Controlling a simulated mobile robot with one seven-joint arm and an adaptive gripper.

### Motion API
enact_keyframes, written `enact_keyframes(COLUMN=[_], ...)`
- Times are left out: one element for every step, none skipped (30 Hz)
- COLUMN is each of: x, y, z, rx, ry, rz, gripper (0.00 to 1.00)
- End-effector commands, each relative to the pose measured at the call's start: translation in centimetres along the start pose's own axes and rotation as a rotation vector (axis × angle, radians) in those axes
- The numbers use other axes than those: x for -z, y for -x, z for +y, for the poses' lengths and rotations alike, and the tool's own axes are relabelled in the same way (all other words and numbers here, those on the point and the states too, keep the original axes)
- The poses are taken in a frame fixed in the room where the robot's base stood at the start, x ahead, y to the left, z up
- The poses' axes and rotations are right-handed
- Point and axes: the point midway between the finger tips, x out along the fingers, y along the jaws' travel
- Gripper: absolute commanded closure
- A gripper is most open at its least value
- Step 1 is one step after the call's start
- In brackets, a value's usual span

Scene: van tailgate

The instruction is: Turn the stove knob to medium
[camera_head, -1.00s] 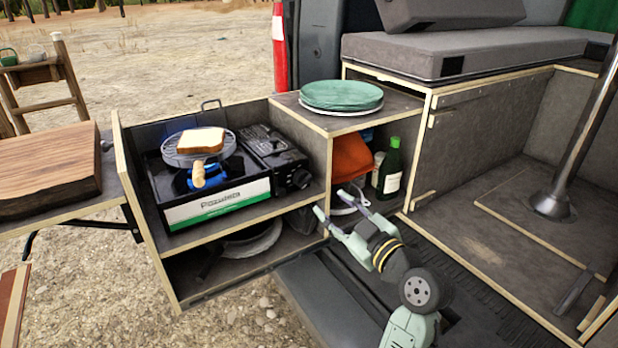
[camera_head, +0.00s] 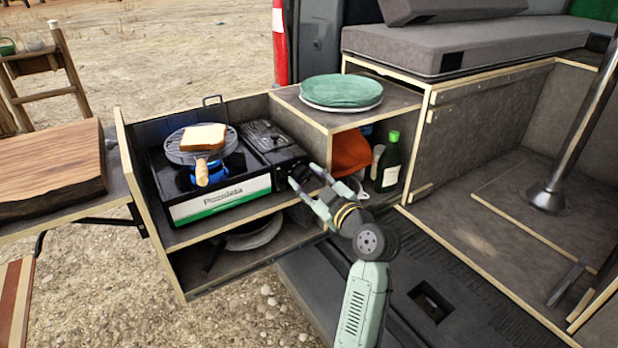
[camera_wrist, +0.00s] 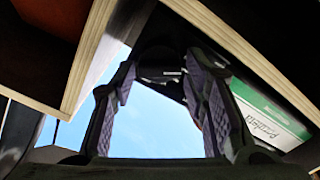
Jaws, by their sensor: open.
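The portable gas stove (camera_head: 222,203) sits on the upper shelf of the pull-out unit. Its knob (camera_head: 299,171) is on the front right and is partly hidden by my fingers; I cannot read its setting. Blue shows at the burner under a round grill rack (camera_head: 173,154) holding a slice of bread (camera_head: 204,137). My gripper (camera_head: 305,175) is open, its fingertips reaching up to the knob area. In the wrist view, a dark rounded shape, likely the knob (camera_wrist: 158,60), lies between the spread fingertips (camera_wrist: 160,75). Contact cannot be told.
A wooden divider (camera_head: 318,145) stands close to the right of the stove. Green plates (camera_head: 341,91) lie on top there, with a green bottle (camera_head: 388,163) and orange cloth (camera_head: 350,152) below. A dark pan (camera_head: 255,235) is on the lower shelf.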

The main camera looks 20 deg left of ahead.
Motion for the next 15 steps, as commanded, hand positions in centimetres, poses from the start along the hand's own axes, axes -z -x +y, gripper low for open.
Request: enact_keyframes(x=[-0.01,-0.02,-0.02,-0.02,-0.02,-0.02,-0.02,-0.02,-0.02,-0.02,-0.02,-0.02,-0.02,-0.02,-0.03], y=[-0.03,-0.02,-0.01,-0.01,0.00,0.00,0.01,0.01,0.01,0.02,0.02,0.02,0.03,0.03,0.03], z=[-0.01,-0.01,-0.01,0.00,-0.01,0.00,0.00,0.00,0.00,0.01,0.01,0.01,0.00,0.00,0.00], rx=[0.000,0.000,0.000,0.000,0.000,0.000,0.000,0.000,0.000,0.000,0.000,0.000,0.000,0.000,0.000], ry=[0.000,0.000,0.000,0.000,0.000,0.000,0.000,0.000,0.000,0.000,0.000,0.000,0.000,0.000,0.000], rz=[0.000,0.000,0.000,0.000,0.000,0.000,0.000,0.000,0.000,0.000,0.000,0.000,0.000,0.000,0.000], gripper=[0.59,0.59,0.59,0.59,0.59,0.60,0.62,0.65,0.67,0.69,0.71,0.74,0.76,0.78,0.80])
